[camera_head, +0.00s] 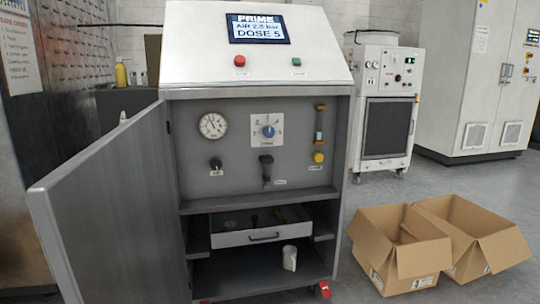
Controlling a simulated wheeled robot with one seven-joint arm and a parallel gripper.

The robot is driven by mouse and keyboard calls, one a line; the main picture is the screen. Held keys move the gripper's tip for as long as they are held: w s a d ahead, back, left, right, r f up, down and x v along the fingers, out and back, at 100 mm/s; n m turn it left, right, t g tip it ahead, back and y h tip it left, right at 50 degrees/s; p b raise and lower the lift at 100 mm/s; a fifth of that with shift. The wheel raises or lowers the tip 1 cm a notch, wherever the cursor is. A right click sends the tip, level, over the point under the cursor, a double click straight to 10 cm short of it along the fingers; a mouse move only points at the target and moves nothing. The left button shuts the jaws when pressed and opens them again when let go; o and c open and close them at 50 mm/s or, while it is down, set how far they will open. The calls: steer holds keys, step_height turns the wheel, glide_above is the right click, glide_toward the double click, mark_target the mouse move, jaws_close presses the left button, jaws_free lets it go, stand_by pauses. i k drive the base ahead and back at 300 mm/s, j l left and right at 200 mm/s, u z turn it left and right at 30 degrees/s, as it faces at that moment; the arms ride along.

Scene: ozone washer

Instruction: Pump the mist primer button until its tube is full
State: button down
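A grey cabinet (185,186) with its door (105,210) swung open to the left faces me. On the right of its inner panel is a round yellow button (318,157), which looks like the mist primer. A narrow upright tube (319,130) with a yellow top fitting stands just above it. The screen (258,29) reads "PRIME", "AIR 2.5 bar", "DOSE 5". My gripper is not in view.
The panel also carries a gauge (213,125), a blue dial (268,131), a black knob (216,163) and a black lever (266,168). Below are a drawer (232,240) and a white cup (289,258). Open cardboard boxes (425,262) stand on the floor at right.

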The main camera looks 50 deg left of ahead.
mark_target(316, 156)
steer(key=i+j+u, duration=0.1)
steer(key=i+u, duration=0.9)
steer(key=i+j, duration=0.1)
steer(key=i, duration=0.7)
steer(key=u, duration=0.05)
